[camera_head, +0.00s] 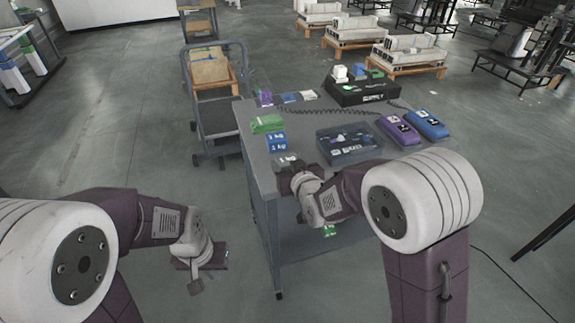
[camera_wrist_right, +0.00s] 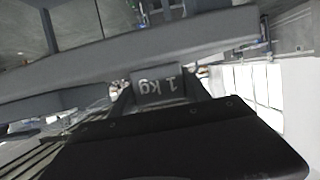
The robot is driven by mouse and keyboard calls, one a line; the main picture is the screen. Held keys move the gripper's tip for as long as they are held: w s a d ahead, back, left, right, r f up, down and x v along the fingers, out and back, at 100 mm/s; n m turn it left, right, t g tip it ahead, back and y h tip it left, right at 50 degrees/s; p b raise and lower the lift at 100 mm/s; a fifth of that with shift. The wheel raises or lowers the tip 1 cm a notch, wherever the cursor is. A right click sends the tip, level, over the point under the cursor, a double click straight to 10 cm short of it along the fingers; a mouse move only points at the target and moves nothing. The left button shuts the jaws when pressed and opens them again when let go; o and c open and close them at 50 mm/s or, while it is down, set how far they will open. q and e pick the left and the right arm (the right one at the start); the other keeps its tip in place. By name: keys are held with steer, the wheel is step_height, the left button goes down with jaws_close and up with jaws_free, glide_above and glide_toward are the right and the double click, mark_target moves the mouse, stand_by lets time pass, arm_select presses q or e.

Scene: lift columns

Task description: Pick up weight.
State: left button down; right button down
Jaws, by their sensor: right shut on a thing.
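My right gripper (camera_head: 287,182) is at the table's near left corner. In the right wrist view, a grey block marked "1 kg" (camera_wrist_right: 157,85) sits between its fingers, and the gripper is shut on it. In the head view, a pale grey labelled weight (camera_head: 287,160) shows just beyond the gripper; I cannot tell if it is the same block. Blue 1 kg weights (camera_head: 277,142) and green weights (camera_head: 267,124) lie behind it in a row. My left gripper (camera_head: 197,280) hangs over the floor left of the table; its jaws are unclear.
The grey table (camera_head: 300,127) also bears a dark tray (camera_head: 349,152), a purple case (camera_head: 398,130), a blue case (camera_head: 427,124) and a black box (camera_head: 362,93). A cart (camera_head: 216,130) with a cardboard box stands behind left.

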mark_target(288, 159)
steer(key=shift+r+p, duration=0.4)
steer(key=shift+r, duration=0.6)
step_height(288, 159, up, 3)
steer(key=shift+w+d+f+p, duration=0.1)
steer(key=shift+p, duration=0.35)
steer(key=w+d+r+p, duration=0.4)
steer(key=w+d+r, duration=0.2)
steer(key=d, duration=0.3)
steer(key=shift+d+r, duration=0.25)
steer(key=shift+d, duration=0.1)
